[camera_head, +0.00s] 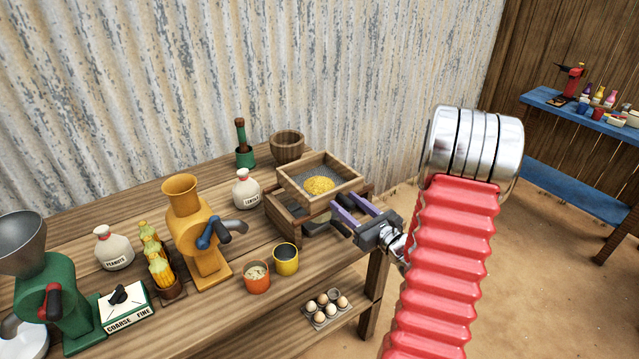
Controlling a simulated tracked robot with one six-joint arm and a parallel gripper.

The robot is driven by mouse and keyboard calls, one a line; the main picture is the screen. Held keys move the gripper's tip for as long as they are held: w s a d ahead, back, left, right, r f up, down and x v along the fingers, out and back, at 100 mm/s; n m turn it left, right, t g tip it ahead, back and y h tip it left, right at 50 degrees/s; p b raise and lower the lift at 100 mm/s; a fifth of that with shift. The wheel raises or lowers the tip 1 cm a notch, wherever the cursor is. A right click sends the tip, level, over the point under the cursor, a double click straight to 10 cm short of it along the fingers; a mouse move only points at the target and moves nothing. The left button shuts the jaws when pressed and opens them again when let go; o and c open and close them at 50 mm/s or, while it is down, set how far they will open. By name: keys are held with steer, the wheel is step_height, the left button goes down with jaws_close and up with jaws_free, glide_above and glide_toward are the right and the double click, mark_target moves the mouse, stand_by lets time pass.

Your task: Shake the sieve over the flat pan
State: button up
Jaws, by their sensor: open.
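The sieve (345,167) is a square wooden tray with a grey mesh and a heap of yellow grain (319,185) on it. It sits slightly askew above a wooden box-like frame (289,219) at the right end of the table. Dark surfaces show below the sieve inside this frame; I cannot tell whether one is the flat pan. My gripper (347,197) has purple fingers, spread open at the near right corner of the sieve. I cannot tell whether they touch the sieve or the frame, and nothing is visibly held.
Left of the sieve stand a lentil sack (246,190), a yellow grinder (188,225), a yellow cup (286,261) and an orange cup (257,279). Eggs (327,306) lie lower, beyond the table's front edge.

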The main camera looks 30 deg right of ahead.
steer(key=s, duration=0.7)
steer(key=shift+s, duration=0.4)
steer(key=shift+d, duration=0.1)
stand_by(0.5)
